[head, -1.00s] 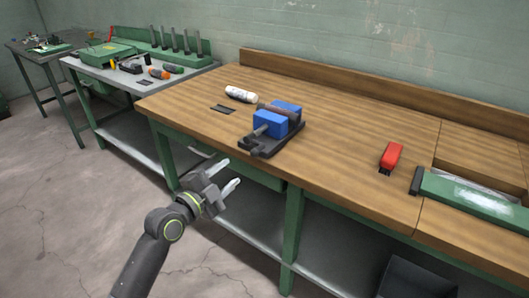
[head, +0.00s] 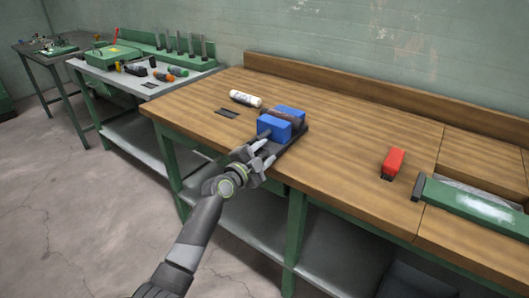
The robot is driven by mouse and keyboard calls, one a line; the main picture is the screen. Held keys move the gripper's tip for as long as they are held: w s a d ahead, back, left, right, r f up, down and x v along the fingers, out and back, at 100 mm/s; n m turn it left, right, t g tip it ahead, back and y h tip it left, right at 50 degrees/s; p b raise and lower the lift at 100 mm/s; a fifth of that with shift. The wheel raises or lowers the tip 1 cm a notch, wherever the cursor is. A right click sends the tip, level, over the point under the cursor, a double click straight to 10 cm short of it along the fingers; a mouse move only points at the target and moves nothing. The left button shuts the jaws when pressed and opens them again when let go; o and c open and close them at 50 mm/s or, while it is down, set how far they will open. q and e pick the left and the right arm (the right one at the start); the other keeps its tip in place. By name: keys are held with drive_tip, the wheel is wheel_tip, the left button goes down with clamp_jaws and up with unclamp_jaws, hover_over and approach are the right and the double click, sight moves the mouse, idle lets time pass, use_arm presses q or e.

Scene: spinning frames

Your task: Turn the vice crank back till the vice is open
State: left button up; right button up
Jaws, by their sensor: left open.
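The vice (head: 283,121) sits near the front edge of the wooden workbench, with blue jaw blocks on a dark base. Its crank is at the near end and is mostly hidden by my left gripper. My left gripper (head: 261,156) is open, with its fingers at the near end of the vice. I cannot tell whether the fingers touch the crank. My right gripper is not in view.
The wooden workbench (head: 340,150) has a white bottle (head: 245,99), a flat dark piece (head: 227,113), a red tool (head: 393,163) and a green case (head: 470,203). A second bench with tools stands at the left. The bench top between vice and red tool is clear.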

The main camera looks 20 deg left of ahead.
use_arm(q)
drive_tip(key=shift+w, duration=0.1)
drive_tip(key=c, duration=0.9)
